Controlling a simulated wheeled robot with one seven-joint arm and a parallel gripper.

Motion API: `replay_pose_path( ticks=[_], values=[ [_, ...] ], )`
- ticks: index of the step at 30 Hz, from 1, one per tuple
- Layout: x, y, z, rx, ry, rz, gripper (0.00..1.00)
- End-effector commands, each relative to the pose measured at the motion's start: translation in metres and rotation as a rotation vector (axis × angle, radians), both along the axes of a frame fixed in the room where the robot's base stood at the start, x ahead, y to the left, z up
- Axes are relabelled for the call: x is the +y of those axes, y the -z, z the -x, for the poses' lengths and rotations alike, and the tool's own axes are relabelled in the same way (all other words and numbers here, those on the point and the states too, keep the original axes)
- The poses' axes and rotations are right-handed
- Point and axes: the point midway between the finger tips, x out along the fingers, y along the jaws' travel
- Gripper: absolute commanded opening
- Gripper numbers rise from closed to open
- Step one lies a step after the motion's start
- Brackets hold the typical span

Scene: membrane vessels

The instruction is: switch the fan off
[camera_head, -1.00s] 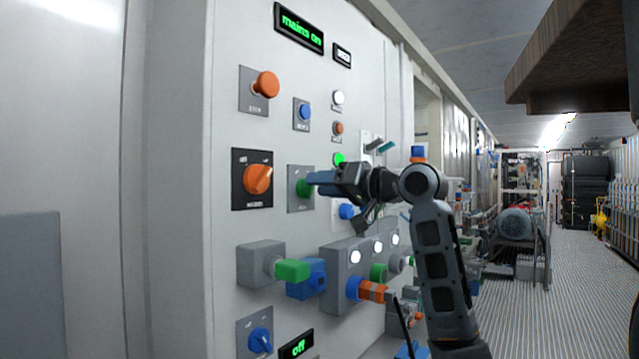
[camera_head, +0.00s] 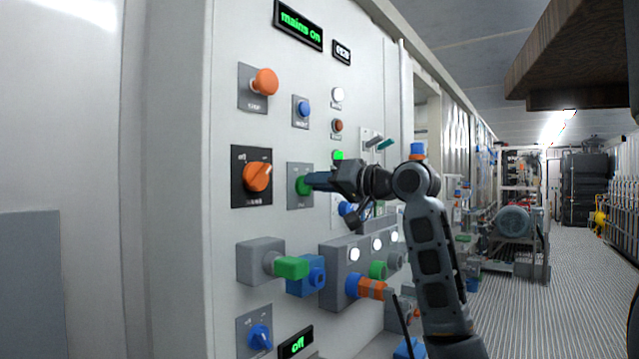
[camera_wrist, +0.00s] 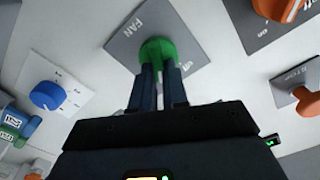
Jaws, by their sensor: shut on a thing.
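The fan switch is a green knob (camera_wrist: 157,52) on a grey square plate (camera_wrist: 186,30) marked "FAN" in the wrist view. The same green knob (camera_head: 302,186) shows on the panel in the head view, right of the orange mains switch. My gripper (camera_wrist: 159,72) is shut on the green knob, with a blue-black finger on each side of it. In the head view my gripper (camera_head: 317,181) reaches the knob from the right. The fingers hide part of the knob, so its exact setting is hard to read.
An orange rotary switch (camera_head: 257,177) sits close on the left, with an orange stop button (camera_head: 264,82) above. A grey box with a green handle (camera_head: 291,267) and a blue block (camera_head: 308,281) jut out below. A display (camera_head: 298,29) reads "mains on".

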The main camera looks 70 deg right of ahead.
Motion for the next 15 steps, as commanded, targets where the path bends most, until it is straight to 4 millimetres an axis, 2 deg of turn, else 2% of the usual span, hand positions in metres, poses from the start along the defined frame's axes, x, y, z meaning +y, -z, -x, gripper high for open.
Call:
replay_pose_path(
  ticks=[8, 15],
  values=[
    [0.0003, 0.0009, -0.0001, 0.007, -0.001, 0.025, 0.00],
    [0.0014, 0.0017, -0.0003, 0.034, 0.000, 0.142, 0.00]
  ],
)
